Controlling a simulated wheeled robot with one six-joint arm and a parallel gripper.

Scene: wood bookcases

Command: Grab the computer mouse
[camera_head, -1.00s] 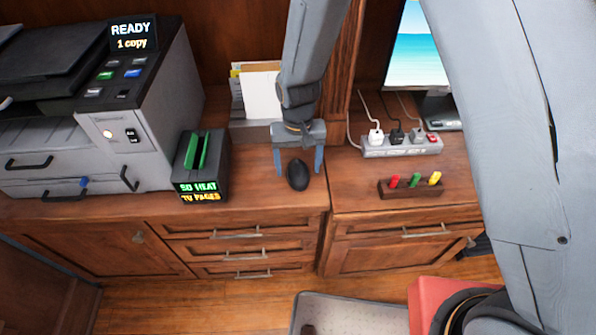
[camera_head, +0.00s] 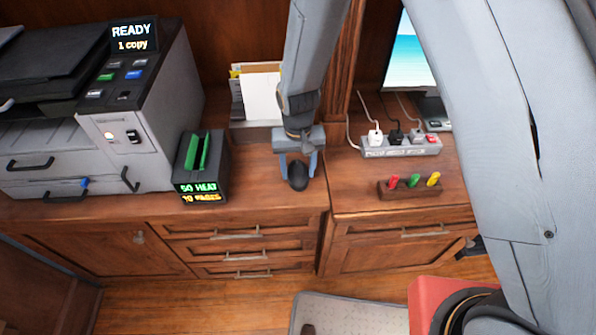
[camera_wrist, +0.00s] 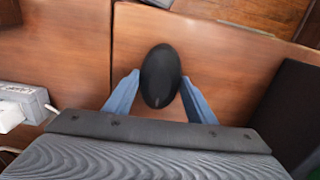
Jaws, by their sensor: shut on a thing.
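The black oval computer mouse (camera_head: 298,178) is at the front part of the wooden counter, just left of the gap between the two cabinets. My gripper (camera_head: 298,164) reaches down from above with its two blue-grey fingers on either side of the mouse. In the wrist view, the mouse (camera_wrist: 160,76) lies between the fingertips (camera_wrist: 160,85), and the jaws are shut on it. Whether it is lifted off the counter cannot be told.
A grey power strip (camera_head: 400,147) with plugs and a dark holder with coloured pegs (camera_head: 410,188) stand to the right. A black box with green display text (camera_head: 201,170) and a large printer (camera_head: 130,140) stand to the left. A paper holder (camera_head: 258,100) is behind.

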